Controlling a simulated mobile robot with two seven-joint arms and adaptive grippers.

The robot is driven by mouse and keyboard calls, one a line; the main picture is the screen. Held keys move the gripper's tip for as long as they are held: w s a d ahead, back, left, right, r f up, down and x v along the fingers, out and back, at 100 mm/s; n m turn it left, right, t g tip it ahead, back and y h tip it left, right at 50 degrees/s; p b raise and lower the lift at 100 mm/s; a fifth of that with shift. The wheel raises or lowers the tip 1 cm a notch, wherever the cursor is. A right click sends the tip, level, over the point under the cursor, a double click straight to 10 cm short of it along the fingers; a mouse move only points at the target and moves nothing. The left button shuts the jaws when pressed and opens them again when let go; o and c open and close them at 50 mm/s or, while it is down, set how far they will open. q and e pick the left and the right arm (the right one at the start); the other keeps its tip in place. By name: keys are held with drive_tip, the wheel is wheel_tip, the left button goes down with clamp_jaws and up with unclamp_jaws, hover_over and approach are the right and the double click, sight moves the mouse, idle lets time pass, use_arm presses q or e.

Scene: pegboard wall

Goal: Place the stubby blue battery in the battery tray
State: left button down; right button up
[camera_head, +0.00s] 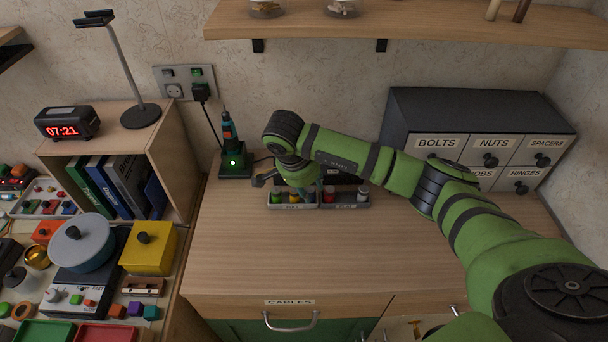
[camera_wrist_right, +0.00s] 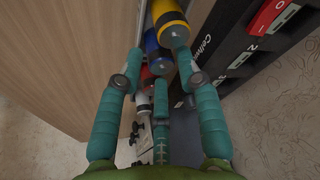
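A blue battery (camera_wrist_right: 151,41) stands in a row with a yellow battery (camera_wrist_right: 166,14) and a red-orange battery (camera_wrist_right: 160,65) in the right wrist view. My right gripper (camera_wrist_right: 157,48) has its teal fingers spread on both sides of the row, around the blue and red-orange batteries; whether they touch is unclear. In the head view, my right gripper (camera_head: 303,188) hangs over the left of two small dark trays (camera_head: 292,206) at the back of the worktop. The arm hides part of the trays. My left gripper is out of view.
The right small tray (camera_head: 345,205) holds more cylinders. A cordless tool stands in a charger (camera_head: 235,163) to the left. A labelled drawer cabinet (camera_head: 480,110) stands at the back right. The worktop front (camera_head: 310,250) is clear.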

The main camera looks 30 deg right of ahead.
drive_tip(key=b+v, duration=0.1)
drive_tip(key=v, duration=1)
drive_tip(key=shift+a+r, duration=0.2)
drive_tip(key=shift+r, duration=0.15)
drive_tip(key=shift+s, duration=0.1)
